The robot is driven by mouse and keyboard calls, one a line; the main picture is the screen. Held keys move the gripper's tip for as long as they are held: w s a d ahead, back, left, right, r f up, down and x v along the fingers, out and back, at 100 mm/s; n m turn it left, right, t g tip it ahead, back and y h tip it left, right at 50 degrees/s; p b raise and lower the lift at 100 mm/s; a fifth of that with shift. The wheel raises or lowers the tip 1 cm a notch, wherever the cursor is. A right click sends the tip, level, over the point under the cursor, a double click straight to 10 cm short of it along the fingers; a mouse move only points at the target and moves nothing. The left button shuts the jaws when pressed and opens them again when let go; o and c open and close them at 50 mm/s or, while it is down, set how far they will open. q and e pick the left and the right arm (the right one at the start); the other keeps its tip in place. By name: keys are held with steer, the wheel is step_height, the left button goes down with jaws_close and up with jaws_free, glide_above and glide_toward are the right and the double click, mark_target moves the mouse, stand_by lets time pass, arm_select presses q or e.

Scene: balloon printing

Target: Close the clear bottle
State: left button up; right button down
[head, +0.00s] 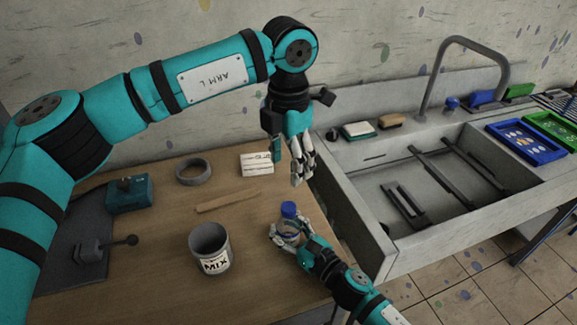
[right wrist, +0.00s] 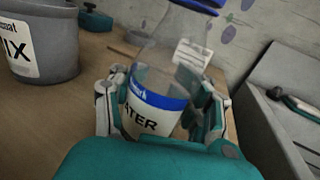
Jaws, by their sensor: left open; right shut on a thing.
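The clear bottle (head: 287,229) stands upright on the wooden table with a blue cap (head: 289,209) at its top. My right gripper (head: 285,238) is shut around its body from the front right. In the right wrist view the bottle (right wrist: 165,55) sits between the fingers, its label reading partly "TER", and only the lower edge of the blue cap (right wrist: 204,5) shows. I cannot tell how firmly the cap sits. My left gripper (head: 298,172) is open and empty, pointing down above and slightly right of the cap, apart from it.
A grey MIX bucket (head: 210,250) stands left of the bottle. A wooden stick (head: 227,201), tape ring (head: 193,172), white card (head: 257,164) and teal device (head: 129,195) lie behind. The concrete sink (head: 374,246) borders the table on the right.

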steer(key=c, duration=0.5)
jaws_free()
steer(key=v, duration=1.2)
steer(key=shift+d, duration=0.1)
